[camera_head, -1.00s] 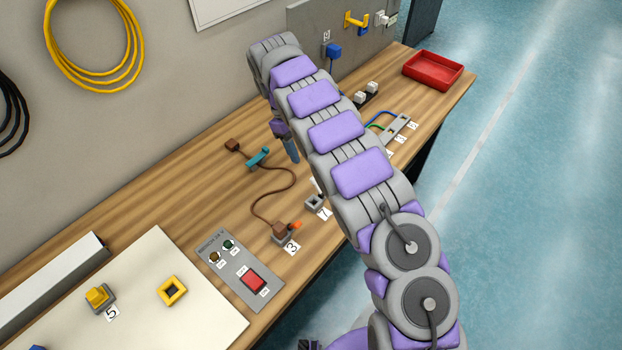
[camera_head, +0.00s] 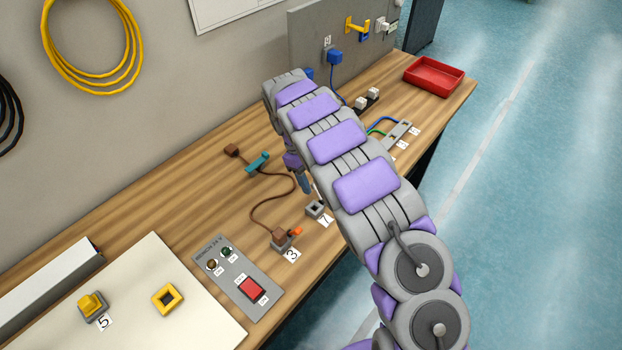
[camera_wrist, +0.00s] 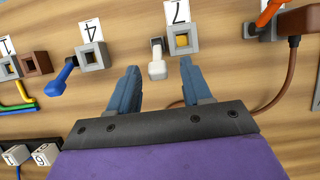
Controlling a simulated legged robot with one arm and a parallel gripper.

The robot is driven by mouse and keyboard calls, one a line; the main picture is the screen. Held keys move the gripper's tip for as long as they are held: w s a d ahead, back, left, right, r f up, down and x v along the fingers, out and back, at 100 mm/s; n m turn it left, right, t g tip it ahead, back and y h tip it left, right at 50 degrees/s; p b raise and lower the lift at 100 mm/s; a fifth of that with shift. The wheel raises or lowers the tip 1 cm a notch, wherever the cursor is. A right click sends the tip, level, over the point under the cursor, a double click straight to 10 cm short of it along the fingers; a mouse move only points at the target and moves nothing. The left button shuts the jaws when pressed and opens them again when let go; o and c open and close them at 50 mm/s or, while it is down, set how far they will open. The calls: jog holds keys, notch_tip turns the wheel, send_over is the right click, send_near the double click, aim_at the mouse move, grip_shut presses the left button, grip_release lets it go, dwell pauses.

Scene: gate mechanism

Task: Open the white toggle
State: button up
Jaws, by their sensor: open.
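The white toggle (camera_wrist: 157,68) shows in the wrist view as a small white lever beside the grey block (camera_wrist: 183,40) with a yellow centre and the label 7. In the head view the block (camera_head: 315,209) is on the bench, and the toggle is mostly hidden behind my gripper and arm. My gripper (camera_wrist: 159,70) is open in the wrist view, with one blue finger on each side of the toggle's end. I cannot tell whether either finger touches it. In the head view the blue fingertip (camera_head: 304,183) is just behind block 7.
In the wrist view, a blue lever (camera_wrist: 62,78) at block 4 lies to the left and an orange lever (camera_wrist: 269,12) with a brown cable to the right. In the head view, a red switch panel (camera_head: 238,277) and a red tray (camera_head: 433,76) are on the bench.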

jog(key=shift+d, duration=0.15)
jog(key=shift+d, duration=0.15)
jog(key=shift+c, duration=1.2)
grip_shut()
